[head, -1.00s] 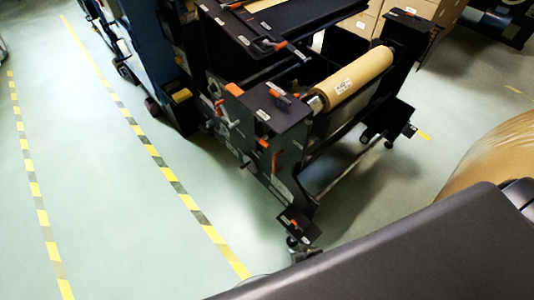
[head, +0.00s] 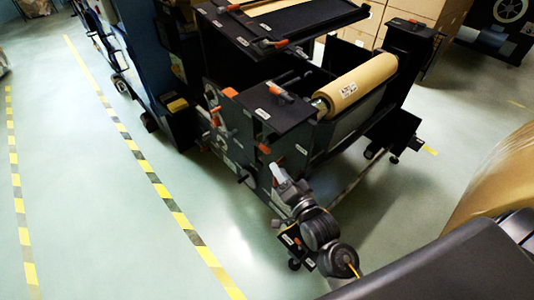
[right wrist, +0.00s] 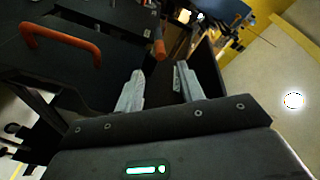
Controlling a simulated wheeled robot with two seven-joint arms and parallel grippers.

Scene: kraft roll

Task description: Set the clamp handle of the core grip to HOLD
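A brown kraft roll (head: 358,84) lies on the dark unwind stand, its bare core end (head: 322,106) at the near left. Beside that end is a black plate (head: 268,112) with a small lever on top. Several orange-tipped handles, one an upright orange grip (head: 265,149), sit on the stand's near side. I cannot tell which is the core grip's clamp handle, and its labels are too small to read. My right gripper (head: 278,172) is by this near side; in the right wrist view its fingers (right wrist: 159,84) are apart and empty. My left gripper is out of view.
An orange U-shaped handle (right wrist: 62,38) and an orange-ended lever (right wrist: 159,47) show beyond my fingers in the right wrist view. Cardboard boxes (head: 415,40) stand behind the roll. Another large brown roll (head: 495,190) is at right. The floor at left is clear.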

